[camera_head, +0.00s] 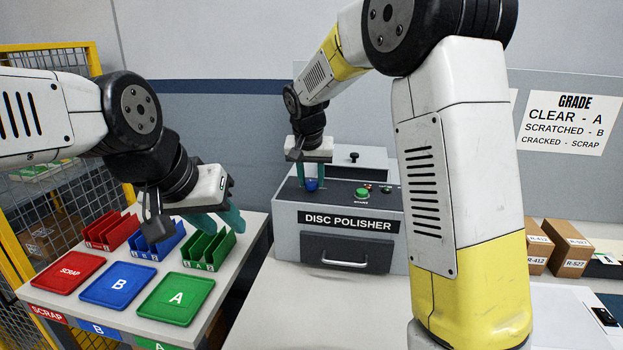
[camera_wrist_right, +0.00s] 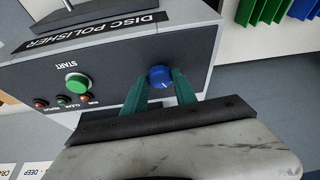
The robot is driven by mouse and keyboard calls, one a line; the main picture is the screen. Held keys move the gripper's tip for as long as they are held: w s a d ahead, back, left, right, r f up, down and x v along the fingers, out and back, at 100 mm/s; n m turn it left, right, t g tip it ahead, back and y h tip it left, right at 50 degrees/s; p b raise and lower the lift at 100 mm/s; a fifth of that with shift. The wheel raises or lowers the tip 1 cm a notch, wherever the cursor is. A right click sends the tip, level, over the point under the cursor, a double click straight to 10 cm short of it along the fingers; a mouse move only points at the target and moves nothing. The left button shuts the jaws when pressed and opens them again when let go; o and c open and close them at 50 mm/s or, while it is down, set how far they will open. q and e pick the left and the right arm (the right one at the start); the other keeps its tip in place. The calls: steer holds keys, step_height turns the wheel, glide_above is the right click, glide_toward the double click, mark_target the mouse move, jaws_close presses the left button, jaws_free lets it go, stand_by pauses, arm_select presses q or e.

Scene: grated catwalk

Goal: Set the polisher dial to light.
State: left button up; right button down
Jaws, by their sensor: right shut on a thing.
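The grey disc polisher (camera_head: 345,250) stands on the counter in the middle of the head view, labelled DISC POLISHER. Its blue dial (camera_head: 312,184) is on the left of the sloped panel and also shows in the right wrist view (camera_wrist_right: 159,76), with a pale mark on its face. My right gripper (camera_head: 309,181) has come down over the panel, its teal fingers (camera_wrist_right: 159,90) shut on the dial, one on each side. Any setting words around the dial are hidden or unreadable. My left gripper (camera_head: 228,212) hangs beside the polisher, above the left table; its finger gap is unclear.
A green START button (camera_wrist_right: 78,84) and small lamps sit beside the dial. The left table holds a red SCRAP tray (camera_head: 62,272), a blue B tray (camera_head: 118,284), a green A tray (camera_head: 176,300) and slotted racks. Cardboard boxes (camera_head: 570,245) stand at right.

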steer(key=shift+m, duration=0.5)
steer(key=c, duration=1)
jaws_free()
steer(key=shift+r+h, duration=0.1)
steer(key=shift+h, duration=0.2)
steer(key=v, duration=0.7)
steer(key=shift+r, duration=0.25)
steer(key=shift+s, duration=0.2)
